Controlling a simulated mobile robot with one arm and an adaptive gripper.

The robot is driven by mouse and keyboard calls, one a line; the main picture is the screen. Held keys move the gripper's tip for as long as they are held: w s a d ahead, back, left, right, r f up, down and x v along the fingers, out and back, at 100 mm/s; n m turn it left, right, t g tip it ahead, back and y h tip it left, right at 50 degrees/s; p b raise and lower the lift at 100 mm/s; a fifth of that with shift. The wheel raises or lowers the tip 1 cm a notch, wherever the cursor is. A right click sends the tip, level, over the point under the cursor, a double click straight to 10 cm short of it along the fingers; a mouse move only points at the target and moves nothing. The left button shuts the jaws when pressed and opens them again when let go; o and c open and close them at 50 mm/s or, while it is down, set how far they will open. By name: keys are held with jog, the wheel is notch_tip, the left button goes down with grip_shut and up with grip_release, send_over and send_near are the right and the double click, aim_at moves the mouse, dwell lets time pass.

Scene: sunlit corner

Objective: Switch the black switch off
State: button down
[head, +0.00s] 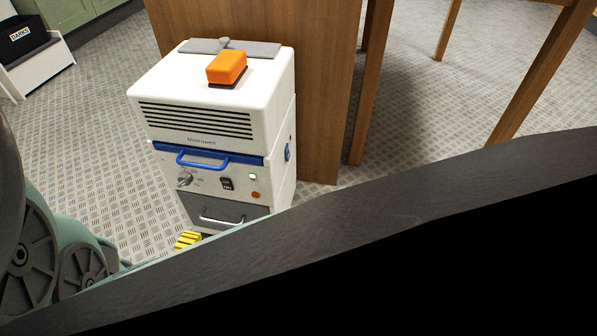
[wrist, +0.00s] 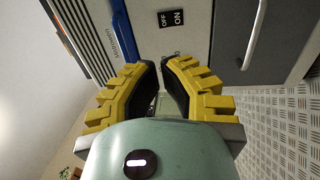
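The black switch (head: 227,184) is a small rocker on the grey front panel of a white machine (head: 195,85). In the wrist view the switch (wrist: 172,18) is at the top and bears OFF and ON lettering; I cannot tell which side is pressed. My gripper (wrist: 158,64) has yellow toothed fingers with dark pads. Its fingertips come close together with a narrow gap, and nothing is clearly held. The gripper is before the panel, apart from the switch. In the head view only a bit of yellow finger (head: 187,240) shows; my arm hides the rest.
The panel also has a grey knob (head: 185,179), a pale green button (head: 253,177) and a red button (head: 255,195). A blue handle (head: 205,160) is above, and a drawer handle (head: 222,218) below. An orange block (head: 227,66) is on top. A wooden table (head: 325,90) stands behind.

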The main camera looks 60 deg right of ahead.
aim_at(223, 176)
jog(key=shift+d, duration=0.1)
jog(key=b+x, duration=0.1)
jog(key=x, duration=1.3)
jog(key=shift+r, duration=0.1)
